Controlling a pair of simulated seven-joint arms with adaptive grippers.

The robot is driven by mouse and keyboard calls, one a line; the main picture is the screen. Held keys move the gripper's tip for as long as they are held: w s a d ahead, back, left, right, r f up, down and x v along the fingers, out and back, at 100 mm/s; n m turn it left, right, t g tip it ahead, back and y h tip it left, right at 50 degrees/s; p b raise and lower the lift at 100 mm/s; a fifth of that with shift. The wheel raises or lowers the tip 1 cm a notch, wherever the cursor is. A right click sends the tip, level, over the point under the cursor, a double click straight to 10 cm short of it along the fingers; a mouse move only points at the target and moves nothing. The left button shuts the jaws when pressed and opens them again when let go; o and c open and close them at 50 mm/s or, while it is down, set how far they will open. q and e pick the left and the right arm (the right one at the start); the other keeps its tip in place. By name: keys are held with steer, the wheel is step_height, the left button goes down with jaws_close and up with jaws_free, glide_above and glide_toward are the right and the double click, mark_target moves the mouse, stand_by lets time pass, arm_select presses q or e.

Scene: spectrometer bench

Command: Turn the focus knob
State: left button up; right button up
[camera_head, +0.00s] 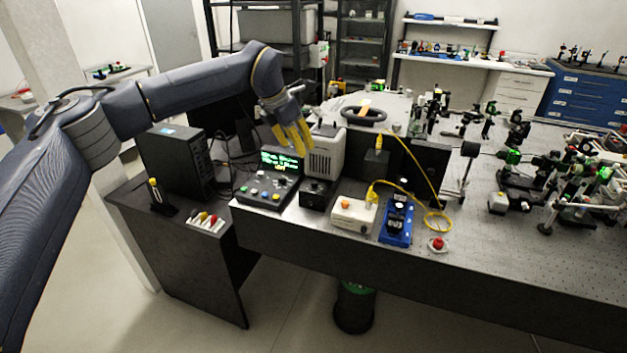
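My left gripper (295,145) has yellow fingers pointing down. It hangs in front of the display screen (280,160) and at the left of the beige-grey instrument housing (326,155). The fingers look spread, with nothing visible between them. A small black box (316,193) with a dark knob-like part on top sits below and right of the fingers, apart from them. I cannot tell for certain which part is the focus knob. A control panel (266,192) with several small knobs lies under the screen. My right gripper is not in view.
A white box (354,214) with an orange button, a blue-based device (397,220) and a red button (437,243) stand along the bench's front edge. A yellow cable (410,172) loops behind them. Optics crowd the right side. A black computer case (182,160) stands left.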

mark_target(314, 182)
arm_select(q)
steer(key=x, duration=1.7)
steer(key=shift+s, duration=0.1)
steer(key=shift+c, duration=0.4)
